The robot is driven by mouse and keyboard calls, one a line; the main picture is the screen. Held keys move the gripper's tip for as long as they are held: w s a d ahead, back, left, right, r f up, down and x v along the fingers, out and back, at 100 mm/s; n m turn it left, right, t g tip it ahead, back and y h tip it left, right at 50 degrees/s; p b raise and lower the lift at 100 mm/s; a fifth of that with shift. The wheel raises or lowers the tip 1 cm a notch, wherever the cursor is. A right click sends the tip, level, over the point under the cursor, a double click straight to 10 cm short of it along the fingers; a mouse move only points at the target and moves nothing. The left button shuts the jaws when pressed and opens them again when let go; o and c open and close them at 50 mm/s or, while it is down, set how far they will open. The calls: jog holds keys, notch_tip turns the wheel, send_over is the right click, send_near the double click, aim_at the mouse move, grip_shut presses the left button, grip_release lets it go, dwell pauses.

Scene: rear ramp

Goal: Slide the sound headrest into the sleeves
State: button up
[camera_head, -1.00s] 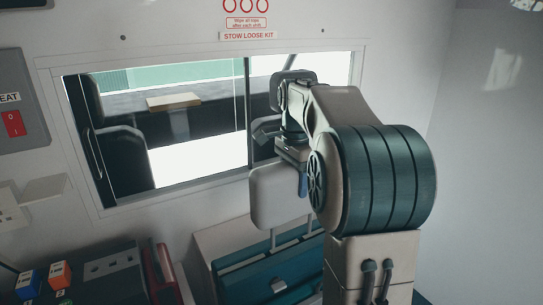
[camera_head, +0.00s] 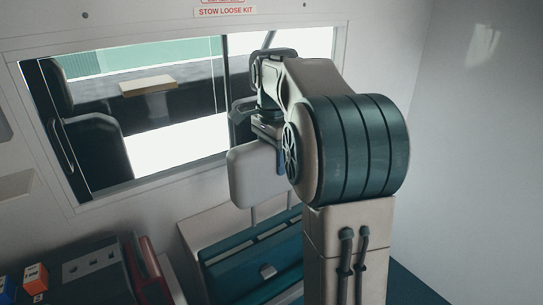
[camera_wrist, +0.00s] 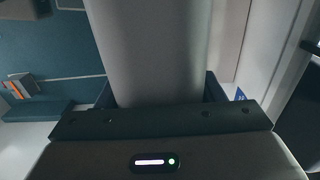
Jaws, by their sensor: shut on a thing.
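A pale grey headrest (camera_head: 253,172) with two thin posts hangs below my gripper (camera_head: 268,132) in the head view. My gripper is shut on it, with the fingertips partly hidden by my own arm. In the wrist view the headrest (camera_wrist: 150,50) fills the middle, between the fingers of my gripper (camera_wrist: 158,100). The posts point down toward a teal case-like surface with a pale edge; their lower ends are hard to make out. I cannot pick out the sleeves in either view.
A teal panel with a small latch (camera_head: 267,271) lies below the headrest. A grey box (camera_head: 92,275) with a red handle and small orange and blue blocks stands at lower left. A window (camera_head: 140,110) is behind my arm; a plain wall (camera_head: 470,130) is at right.

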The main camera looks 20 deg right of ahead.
jog(key=shift+f+b, duration=1.6)
jog(key=shift+f, duration=0.95)
jog(key=shift+p, duration=0.4)
notch_tip(320, 180, down, 10)
jog(key=b, duration=0.6)
jog(key=shift+r, duration=0.2)
dwell(2.9)
jog(key=o, duration=1.5)
